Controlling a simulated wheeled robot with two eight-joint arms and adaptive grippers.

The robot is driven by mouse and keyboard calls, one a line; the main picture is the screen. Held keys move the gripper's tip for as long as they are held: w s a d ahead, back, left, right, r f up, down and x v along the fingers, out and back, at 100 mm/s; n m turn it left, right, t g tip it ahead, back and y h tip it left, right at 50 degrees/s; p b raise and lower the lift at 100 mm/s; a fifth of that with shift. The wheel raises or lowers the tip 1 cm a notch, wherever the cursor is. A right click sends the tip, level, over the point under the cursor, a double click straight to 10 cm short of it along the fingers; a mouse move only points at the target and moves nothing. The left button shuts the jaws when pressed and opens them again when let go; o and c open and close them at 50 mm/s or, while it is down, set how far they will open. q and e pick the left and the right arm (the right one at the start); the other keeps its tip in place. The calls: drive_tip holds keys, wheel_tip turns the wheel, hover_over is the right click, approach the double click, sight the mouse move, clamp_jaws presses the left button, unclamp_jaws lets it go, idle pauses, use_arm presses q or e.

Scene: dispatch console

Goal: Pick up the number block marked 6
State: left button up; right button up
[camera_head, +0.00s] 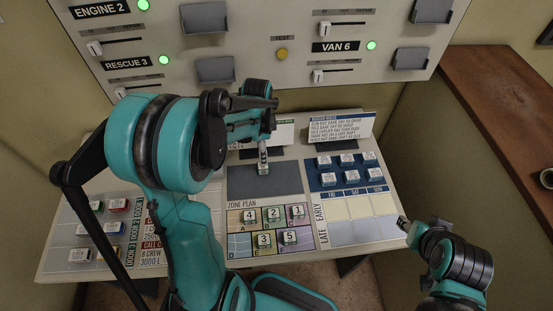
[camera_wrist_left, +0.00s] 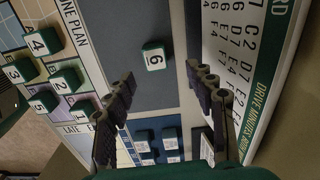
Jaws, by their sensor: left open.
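The block marked 6 (camera_wrist_left: 154,57) is a white-topped block with green sides on a dark grey panel area (camera_wrist_left: 147,17) in the left wrist view. My left gripper (camera_wrist_left: 160,74) is open, its two dark fingers either side of the line to the block, which shows just beyond the tips and is not gripped. In the head view my left gripper (camera_head: 263,160) hangs over the dark grey area, and its fingers and arm hide the block there or make it hard to pick out. My right gripper (camera_head: 404,224) is at the console's right edge, too small to read.
Blocks marked 4 (camera_head: 249,216), 2 (camera_head: 273,214), 1 (camera_head: 297,212), 3 (camera_head: 263,239) and 5 (camera_head: 289,237) sit on the zone plan. Several blue-and-white blocks (camera_head: 350,176) are right of the grey area. A text card (camera_head: 340,127) stands behind.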

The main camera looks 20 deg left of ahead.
sight(263, 168)
use_arm(q)
drive_tip(key=shift+w+f, duration=0.15)
drive_tip(key=shift+f, duration=0.2)
drive_tip(key=f+b, duration=0.1)
drive_tip(key=f, duration=0.1)
drive_tip(key=f+b, duration=0.1)
drive_tip(key=f, duration=0.1)
drive_tip(key=s+f, duration=0.1)
drive_tip(key=f, duration=0.1)
drive_tip(key=shift+d+f+b, duration=0.2)
drive_tip(key=shift+f+b, duration=0.1)
drive_tip(key=shift+b, duration=0.1)
drive_tip(key=shift+f, duration=0.45)
drive_tip(key=shift+r, duration=0.1)
drive_tip(key=c, duration=1.1)
